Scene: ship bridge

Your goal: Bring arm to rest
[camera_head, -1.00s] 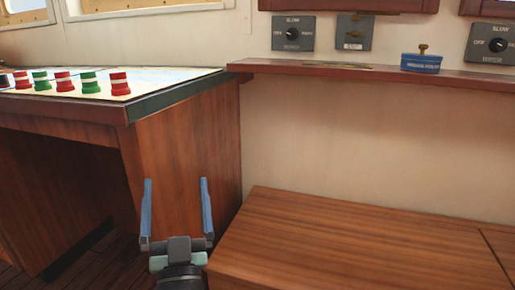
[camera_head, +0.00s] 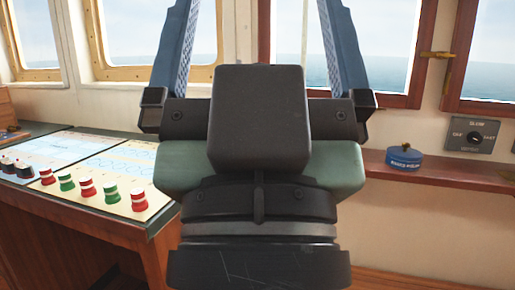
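My gripper (camera_head: 262,45) fills the middle of the head view, close to the camera and pointing up. My wrist and the gripper's dark body hide the middle of the wall and part of the shelf.
At the right, a wooden shelf (camera_head: 450,180) carries a blue tin (camera_head: 404,158). A switch panel (camera_head: 471,136) is on the wall. Windows (camera_head: 489,55) line the back.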

